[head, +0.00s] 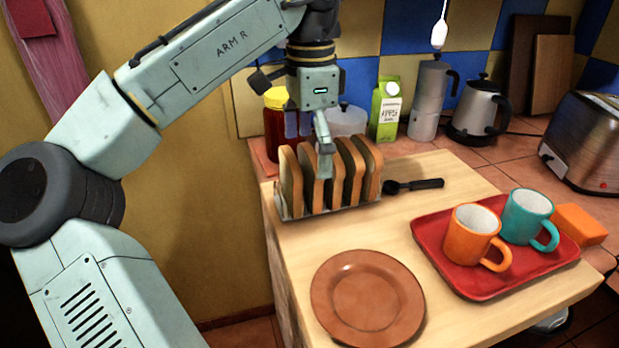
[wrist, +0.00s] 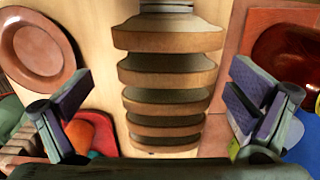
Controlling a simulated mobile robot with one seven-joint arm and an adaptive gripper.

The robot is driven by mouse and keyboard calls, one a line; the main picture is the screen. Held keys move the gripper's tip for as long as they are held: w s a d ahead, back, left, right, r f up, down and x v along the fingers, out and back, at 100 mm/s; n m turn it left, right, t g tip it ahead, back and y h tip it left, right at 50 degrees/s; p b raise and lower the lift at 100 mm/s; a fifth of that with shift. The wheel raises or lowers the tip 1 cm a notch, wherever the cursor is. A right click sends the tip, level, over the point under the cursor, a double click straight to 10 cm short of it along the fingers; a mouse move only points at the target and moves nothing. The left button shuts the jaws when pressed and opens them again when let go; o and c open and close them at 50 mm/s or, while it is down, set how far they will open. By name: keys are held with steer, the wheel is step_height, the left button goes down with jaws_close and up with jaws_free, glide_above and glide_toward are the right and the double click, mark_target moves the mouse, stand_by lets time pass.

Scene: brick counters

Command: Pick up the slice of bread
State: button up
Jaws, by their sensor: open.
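Several slices of brown-crusted bread (head: 291,182) stand upright in a row in a metal toast rack (head: 333,209) at the counter's back left. In the wrist view the slices (wrist: 168,37) line up down the middle, with gaps between them. My gripper (head: 310,145) is over the rack, pointing down. One finger shows in front of the middle slices and hides part of them. In the wrist view my gripper (wrist: 163,88) is open, with one finger on each side of the row and nothing between the pads but the slices beneath. I cannot tell whether a finger touches bread.
A brown plate (head: 367,297) lies in front of the rack. A black-handled utensil (head: 425,184) lies right of it. A red tray (head: 462,278) holds an orange mug (head: 472,232) and a teal mug (head: 527,215). A red jar (head: 275,135) and green carton (head: 386,108) stand behind the rack.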

mark_target(309, 181)
steer(key=shift+w+f, duration=0.2)
steer(key=shift+f, duration=1.55)
steer(key=shift+w+f, duration=0.15)
steer(key=shift+f, duration=1.55)
steer(key=shift+c, duration=0.5)
steer(key=c, duration=0.9)
